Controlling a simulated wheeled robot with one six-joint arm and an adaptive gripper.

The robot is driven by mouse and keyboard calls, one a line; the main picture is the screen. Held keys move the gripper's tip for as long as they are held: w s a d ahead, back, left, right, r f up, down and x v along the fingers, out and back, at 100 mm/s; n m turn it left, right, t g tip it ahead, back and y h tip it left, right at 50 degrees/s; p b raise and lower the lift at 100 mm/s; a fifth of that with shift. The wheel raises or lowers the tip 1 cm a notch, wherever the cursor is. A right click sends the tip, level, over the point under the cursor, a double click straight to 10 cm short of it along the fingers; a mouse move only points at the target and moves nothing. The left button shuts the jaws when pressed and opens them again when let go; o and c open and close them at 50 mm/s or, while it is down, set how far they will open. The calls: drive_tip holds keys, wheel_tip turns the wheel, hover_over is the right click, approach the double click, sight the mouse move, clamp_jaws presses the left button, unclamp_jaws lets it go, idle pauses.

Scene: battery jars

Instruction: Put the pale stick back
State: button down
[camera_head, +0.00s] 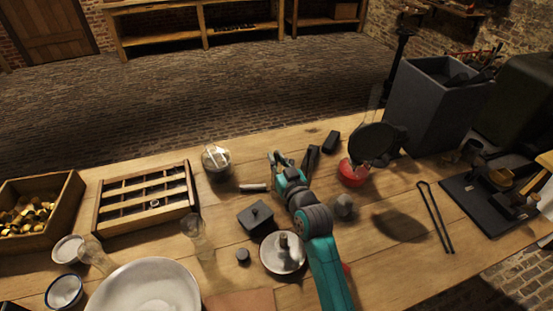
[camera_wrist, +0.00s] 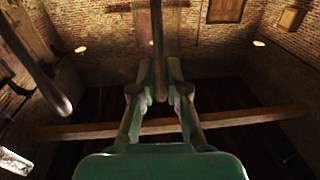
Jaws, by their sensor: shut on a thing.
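A short pale stick (camera_head: 253,187) lies on the table just left of my gripper (camera_head: 278,160). My gripper is low over the middle of the table and points away from the camera. In the wrist view, my gripper (camera_wrist: 158,95) is shut on a slim brownish rod (camera_wrist: 157,45) that runs up between the fingers. It looks dark in the dim light, and I cannot tell its true colour. The rod is too small to make out in the head view.
A glass jar (camera_head: 216,160) stands behind the pale stick. A slotted wooden rack (camera_head: 146,199) is at left; a dark square lidded block (camera_head: 255,216) and a round pale dish (camera_head: 283,262) are near my arm. A dark rod (camera_wrist: 38,70) shows in the wrist view.

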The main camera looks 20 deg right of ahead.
drive_tip(key=shift+f, duration=0.1)
drive_tip(key=c, duration=1.2)
unclamp_jaws()
drive_tip(key=shift+r, duration=0.2)
drive_tip(key=shift+s+f, duration=0.15)
drive_tip(key=shift+s, duration=0.2)
drive_tip(key=s+d, duration=0.1)
drive_tip(key=s, duration=1)
drive_tip(key=shift+s, duration=0.15)
